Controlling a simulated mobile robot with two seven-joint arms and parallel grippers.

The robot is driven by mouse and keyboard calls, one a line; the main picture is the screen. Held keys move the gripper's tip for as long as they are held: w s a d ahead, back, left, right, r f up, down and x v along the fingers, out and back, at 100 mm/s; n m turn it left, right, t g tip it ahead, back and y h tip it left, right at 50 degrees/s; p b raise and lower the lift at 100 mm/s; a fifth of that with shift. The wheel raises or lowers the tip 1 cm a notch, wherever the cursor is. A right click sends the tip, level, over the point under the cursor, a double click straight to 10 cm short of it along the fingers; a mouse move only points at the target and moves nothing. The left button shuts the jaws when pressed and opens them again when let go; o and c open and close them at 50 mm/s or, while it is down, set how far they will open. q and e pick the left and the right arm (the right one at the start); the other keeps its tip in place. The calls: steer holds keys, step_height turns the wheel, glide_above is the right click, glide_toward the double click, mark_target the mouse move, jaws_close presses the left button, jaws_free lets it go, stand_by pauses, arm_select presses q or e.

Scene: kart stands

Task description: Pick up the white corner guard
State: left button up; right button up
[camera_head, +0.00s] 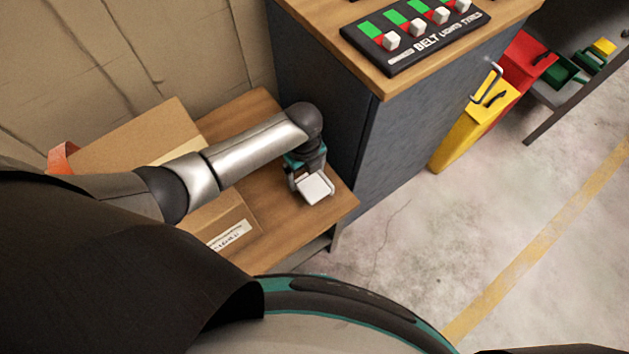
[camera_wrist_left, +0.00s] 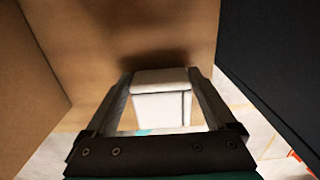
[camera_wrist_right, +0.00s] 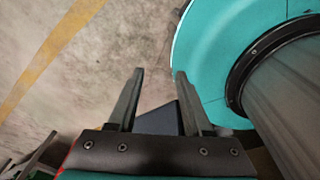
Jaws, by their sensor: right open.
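The white corner guard (camera_head: 315,188) is a small white block at the right front of the wooden bench top. My left gripper (camera_head: 308,180) is right at it, reaching down from above. In the left wrist view the white corner guard (camera_wrist_left: 160,108) sits between the two fingers of my left gripper (camera_wrist_left: 161,75), with a finger close along each side. I cannot tell whether the fingers press on it or whether it is clear of the bench. My right gripper (camera_wrist_right: 158,72) is open and empty over the floor, beside my own teal base.
A dark cabinet (camera_head: 395,140) with a switch panel (camera_head: 415,35) stands close to the right of the gripper. Yellow (camera_head: 465,130) and red (camera_head: 520,62) containers stand beyond it. The floor at right is clear.

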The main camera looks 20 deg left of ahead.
arm_select(q)
steer(key=c, duration=0.5)
steer(key=shift+o, duration=0.2)
